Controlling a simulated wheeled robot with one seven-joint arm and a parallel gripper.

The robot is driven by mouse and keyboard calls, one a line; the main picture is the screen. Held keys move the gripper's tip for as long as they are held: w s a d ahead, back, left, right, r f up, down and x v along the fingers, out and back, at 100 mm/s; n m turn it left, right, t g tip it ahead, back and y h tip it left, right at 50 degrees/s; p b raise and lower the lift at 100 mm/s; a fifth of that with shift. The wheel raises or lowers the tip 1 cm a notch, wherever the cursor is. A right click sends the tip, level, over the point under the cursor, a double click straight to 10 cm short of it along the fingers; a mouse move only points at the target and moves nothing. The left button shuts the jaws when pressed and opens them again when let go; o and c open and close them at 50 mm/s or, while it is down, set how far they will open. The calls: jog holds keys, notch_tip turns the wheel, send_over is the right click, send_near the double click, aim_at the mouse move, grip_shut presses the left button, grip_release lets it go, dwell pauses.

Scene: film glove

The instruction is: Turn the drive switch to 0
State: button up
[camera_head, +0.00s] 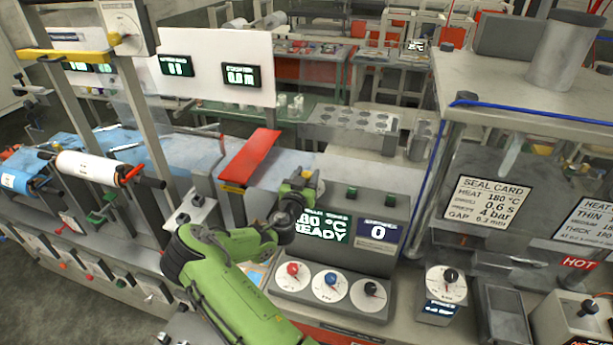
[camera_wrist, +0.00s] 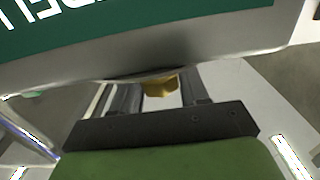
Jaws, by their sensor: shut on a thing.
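My gripper (camera_wrist: 160,92) is low in the wrist view, its two dark fingers shut on a small yellow-orange piece (camera_wrist: 160,85). Only part of this piece shows below a grey housing edge, so I cannot read any switch position or label on it. In the head view my green arm reaches to the sealing control panel (camera_head: 345,255), and its end is at the panel's upper left. The fingers are hidden there. I cannot make out a label naming the drive switch in either view.
The panel has a green READY display (camera_head: 322,226), a display reading 0 (camera_head: 378,232), and red (camera_head: 292,269), blue (camera_head: 330,285) and black (camera_head: 371,289) knobs. A red flap (camera_head: 250,157) lies behind left. A grey housing with a green sign (camera_wrist: 130,20) is close above my fingers.

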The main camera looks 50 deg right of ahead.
jog(key=shift+f+t+b, duration=0.1)
jog(key=shift+t+b, duration=0.2)
jog(key=shift+b, duration=0.05)
jog(key=shift+n+t+y+b, duration=0.5)
jog(key=shift+n+t+b, duration=0.2)
jog(key=shift+s+n+t+y, duration=0.1)
jog(key=shift+n+t+y, duration=0.6)
jog(key=shift+t, duration=0.1)
jog(key=shift+r+n+t+y, duration=0.25)
jog(key=shift+n+t+y, duration=0.45)
jog(key=shift+t+y, duration=0.2)
jog(key=n+t+y+p, duration=0.2)
jog(key=shift+f+y, duration=0.15)
jog(key=shift+y, duration=0.25)
jog(key=shift+n+t+y, duration=0.9)
jog(key=shift+n+y, duration=1)
jog(key=shift+y, duration=0.9)
jog(key=o, duration=0.9)
